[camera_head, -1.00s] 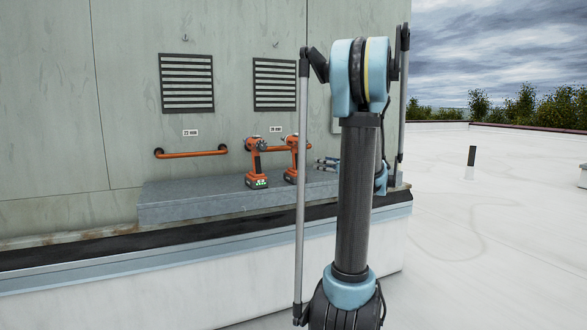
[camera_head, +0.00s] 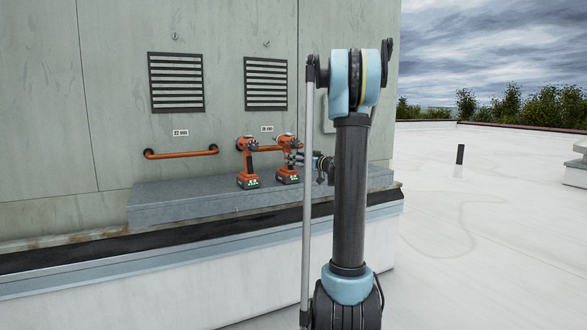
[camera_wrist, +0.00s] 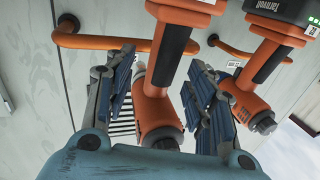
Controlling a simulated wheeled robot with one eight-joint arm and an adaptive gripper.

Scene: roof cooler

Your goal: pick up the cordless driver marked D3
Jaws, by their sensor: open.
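Two orange-and-black cordless drivers stand upright on the grey ledge (camera_head: 165,204) in the head view, a left one (camera_head: 248,162) and a right one (camera_head: 287,176). Their battery labels are too small for me to read a D3 mark. My gripper (camera_head: 294,158) is open at the right driver's upper part, partly covering it. The wrist view shows the drivers upside down. There the open fingers of my gripper (camera_wrist: 162,76) lie on either side of one driver (camera_wrist: 174,48), apart from its handle. The other driver (camera_wrist: 270,58) is to the right, beyond the right finger.
Orange rails, one of them left of the drivers (camera_head: 182,153), are fixed to the wall behind the ledge. Two louvred vents (camera_head: 176,82) are above. The ledge left of the drivers is clear. Open white roof lies to the right.

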